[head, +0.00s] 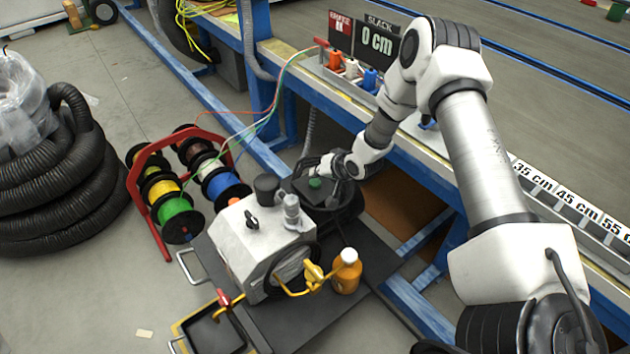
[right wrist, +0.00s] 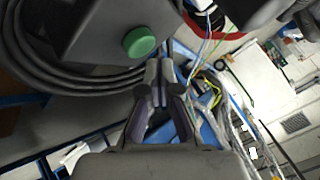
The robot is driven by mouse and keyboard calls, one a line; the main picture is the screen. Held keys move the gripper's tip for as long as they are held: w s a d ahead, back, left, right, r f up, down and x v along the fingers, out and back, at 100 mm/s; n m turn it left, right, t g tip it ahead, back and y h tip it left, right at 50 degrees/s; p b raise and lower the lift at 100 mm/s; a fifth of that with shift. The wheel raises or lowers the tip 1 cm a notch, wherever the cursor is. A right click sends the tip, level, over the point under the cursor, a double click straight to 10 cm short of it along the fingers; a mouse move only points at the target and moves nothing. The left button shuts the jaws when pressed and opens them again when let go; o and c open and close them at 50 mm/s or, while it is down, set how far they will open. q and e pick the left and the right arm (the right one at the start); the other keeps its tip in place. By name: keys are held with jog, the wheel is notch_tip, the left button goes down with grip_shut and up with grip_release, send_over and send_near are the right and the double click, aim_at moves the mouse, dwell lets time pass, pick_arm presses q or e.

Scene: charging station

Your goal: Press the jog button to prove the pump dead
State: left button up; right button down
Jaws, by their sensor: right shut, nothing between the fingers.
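The green jog button (head: 315,183) sits on a dark box (head: 300,192) beyond the pump. In the right wrist view the button (right wrist: 139,42) is round and green on the box face (right wrist: 95,30), upper left of my fingertips. My right gripper (head: 326,168) is close to the button in the head view. Its fingers (right wrist: 159,72) are together and empty, and the tips show apart from the button. I cannot tell their exact gap from the box. The pale pump unit (head: 240,240) stands on a dark platform in front. My left gripper is not in view.
A yellow valve handle (head: 314,272) and an orange bottle (head: 347,273) are at the pump's front. Cable spools on a red rack (head: 150,215) stand left. A blue-framed bench (head: 385,150) runs along the right. Black hose coils (head: 60,190) lie far left.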

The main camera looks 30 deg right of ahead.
aim_at(317, 183)
jog(key=shift+r+p, duration=2)
jog(key=shift+r, duration=0.6)
jog(key=shift+f, duration=0.1)
